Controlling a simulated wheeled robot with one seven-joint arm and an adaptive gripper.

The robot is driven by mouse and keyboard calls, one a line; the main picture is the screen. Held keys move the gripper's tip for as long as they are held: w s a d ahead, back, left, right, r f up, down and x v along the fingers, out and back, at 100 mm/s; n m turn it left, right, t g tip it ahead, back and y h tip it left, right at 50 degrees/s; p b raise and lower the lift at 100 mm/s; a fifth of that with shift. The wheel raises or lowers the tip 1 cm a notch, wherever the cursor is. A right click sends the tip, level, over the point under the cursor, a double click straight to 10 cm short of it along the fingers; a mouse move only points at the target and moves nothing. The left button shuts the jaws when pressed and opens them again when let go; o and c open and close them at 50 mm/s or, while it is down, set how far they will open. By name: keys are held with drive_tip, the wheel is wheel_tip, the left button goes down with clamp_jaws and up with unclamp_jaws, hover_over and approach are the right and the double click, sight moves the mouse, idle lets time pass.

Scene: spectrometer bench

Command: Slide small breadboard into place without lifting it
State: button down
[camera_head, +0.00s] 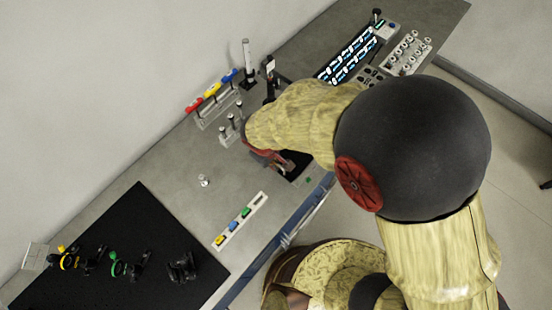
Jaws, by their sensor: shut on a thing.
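A small black plate, which looks like the small breadboard (300,173), lies flat on the bench near its front edge, mostly hidden by my arm and gripper. My gripper (284,166), with reddish parts showing, is down at this plate and shut on it. The fingertips and the exact contact are too small and covered to make out. A tiny green mark (308,180) shows on the bench just in front of the plate.
A white strip with coloured blocks (240,222) lies left of my gripper. A large black board (130,235) with mounts fills the bench's left end. Small posts (229,130) and a rack with coloured tops (214,103) stand behind. Bare bench lies between.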

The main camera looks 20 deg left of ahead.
drive_tip(key=shift+s+a, duration=0.1)
drive_tip(key=shift+s, duration=0.05)
drive_tip(key=c, duration=2)
unclamp_jaws()
drive_tip(key=shift+c, duration=0.2)
drive_tip(key=shift+o, duration=0.6)
drive_tip(key=shift+r, duration=0.4)
wheel_tip(320, 180, up, 11)
drive_tip(key=s, duration=0.2)
drive_tip(key=shift+a, duration=0.45)
drive_tip(key=shift+s, duration=0.1)
